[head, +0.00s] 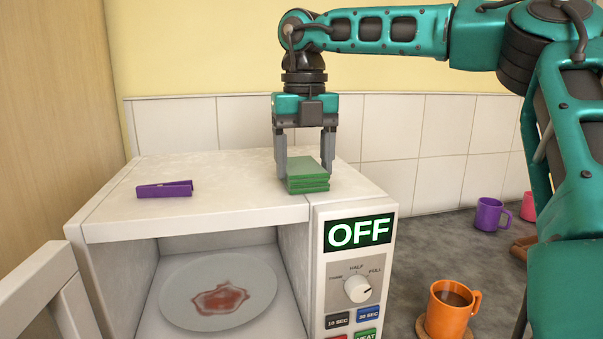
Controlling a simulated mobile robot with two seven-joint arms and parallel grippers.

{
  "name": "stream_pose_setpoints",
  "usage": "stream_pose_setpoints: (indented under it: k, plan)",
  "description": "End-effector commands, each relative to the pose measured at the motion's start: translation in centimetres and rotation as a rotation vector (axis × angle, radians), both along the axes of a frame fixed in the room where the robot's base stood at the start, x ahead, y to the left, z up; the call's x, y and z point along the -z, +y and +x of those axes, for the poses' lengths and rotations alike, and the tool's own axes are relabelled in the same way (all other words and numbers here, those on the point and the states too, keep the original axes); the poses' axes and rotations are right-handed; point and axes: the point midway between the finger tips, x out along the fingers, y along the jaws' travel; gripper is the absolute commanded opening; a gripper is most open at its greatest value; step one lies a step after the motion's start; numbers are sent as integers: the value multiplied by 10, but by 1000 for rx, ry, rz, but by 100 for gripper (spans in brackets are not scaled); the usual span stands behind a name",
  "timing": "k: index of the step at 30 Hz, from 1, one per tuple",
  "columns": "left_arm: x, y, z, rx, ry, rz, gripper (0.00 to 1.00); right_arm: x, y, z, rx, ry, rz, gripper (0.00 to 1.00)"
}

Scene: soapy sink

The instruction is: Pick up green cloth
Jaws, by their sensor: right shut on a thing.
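The green cloth (308,184), a small folded stack, rests on top of the white microwave (225,215), near its right side. My right gripper (304,172) points straight down over it. Its two fingers stand on either side of the cloth and are shut on it. I cannot see a clear gap between the cloth and the microwave top. My left gripper is out of view.
A purple clip-like object (164,189) lies on the microwave's left top. The microwave door (38,292) is open, and a stained plate (190,312) sits inside. An orange mug (447,312) of dark liquid stands on a coaster at right. A purple mug (489,214) and a pink mug (528,206) stand farther back.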

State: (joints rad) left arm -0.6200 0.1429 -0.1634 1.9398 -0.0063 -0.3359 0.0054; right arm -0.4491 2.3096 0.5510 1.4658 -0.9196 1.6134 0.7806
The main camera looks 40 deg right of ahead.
Motion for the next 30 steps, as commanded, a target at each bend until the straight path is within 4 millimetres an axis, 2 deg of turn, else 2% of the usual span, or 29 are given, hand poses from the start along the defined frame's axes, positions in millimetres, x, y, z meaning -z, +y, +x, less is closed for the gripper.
stream_pose_setpoints:
  k: [1, 6, 14, 17, 24, 30]
  plan:
    - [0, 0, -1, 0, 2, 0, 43, 0, 0, 0, 0, -1, 0, 54]
    - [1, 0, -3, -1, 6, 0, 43, 0, 0, 0, 0, -1, 0, 39]
    - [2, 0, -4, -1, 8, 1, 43, -4, 0, 0, 0, -3, -1, 39]
    - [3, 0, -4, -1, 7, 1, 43, -16, 0, 1, 2, -4, -2, 39]
    - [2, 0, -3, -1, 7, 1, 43, -66, 0, 1, 3, -5, -4, 39]
    - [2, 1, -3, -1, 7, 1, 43, -92, 0, 0, 1, -2, -2, 39]
